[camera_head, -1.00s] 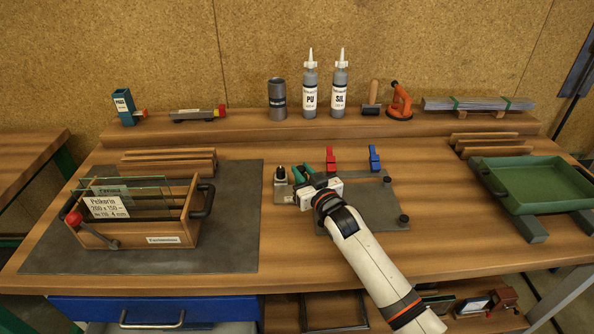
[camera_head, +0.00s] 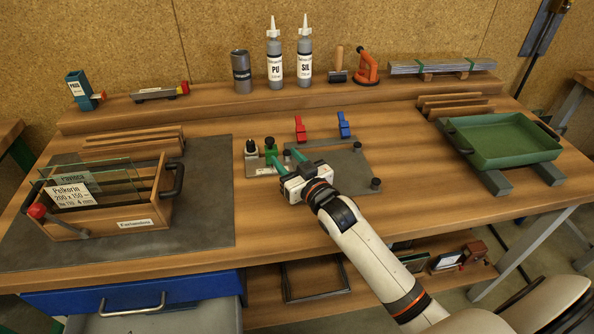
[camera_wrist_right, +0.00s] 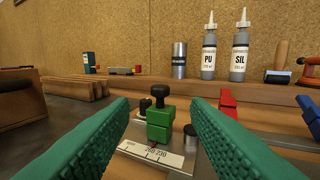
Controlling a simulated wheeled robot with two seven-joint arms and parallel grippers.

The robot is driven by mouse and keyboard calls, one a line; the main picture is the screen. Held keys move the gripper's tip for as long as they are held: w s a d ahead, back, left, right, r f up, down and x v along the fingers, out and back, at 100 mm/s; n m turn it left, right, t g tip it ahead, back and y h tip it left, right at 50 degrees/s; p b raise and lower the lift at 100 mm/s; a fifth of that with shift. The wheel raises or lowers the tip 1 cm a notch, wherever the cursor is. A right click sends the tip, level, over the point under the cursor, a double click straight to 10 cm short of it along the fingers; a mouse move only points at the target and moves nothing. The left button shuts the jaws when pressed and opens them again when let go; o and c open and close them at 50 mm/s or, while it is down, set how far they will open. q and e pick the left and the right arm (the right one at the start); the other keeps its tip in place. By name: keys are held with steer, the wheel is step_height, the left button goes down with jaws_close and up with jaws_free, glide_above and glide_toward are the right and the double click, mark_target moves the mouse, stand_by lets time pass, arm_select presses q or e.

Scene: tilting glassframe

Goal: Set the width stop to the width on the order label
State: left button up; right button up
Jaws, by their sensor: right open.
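The width stop is a green block with a black knob (camera_head: 269,146) on a fixture plate; it also shows in the wrist view (camera_wrist_right: 160,123). A pale scale (camera_wrist_right: 152,154) lies under it, with numbers that look like 200 and 230 and a small red mark; the exact setting is unclear. The order label (camera_head: 72,195) on the wooden box at left reads Pelkorin 200 x 150, 4 mm. My right gripper (camera_head: 280,159) has green fingers, open and empty. In the wrist view its fingers stand on either side of the stop, apart from it. My left gripper is not in view.
Red (camera_head: 300,128) and blue (camera_head: 344,125) clamps stand behind the grey plate (camera_head: 340,178). A black-topped post (camera_head: 251,147) is just left of the stop. The wooden box (camera_head: 120,215) holds glass panes.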

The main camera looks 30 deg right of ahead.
steer(key=shift+s+d, duration=0.15)
steer(key=shift+s, duration=0.95)
steer(key=shift+s+d, duration=0.1)
steer(key=shift+s, duration=0.95)
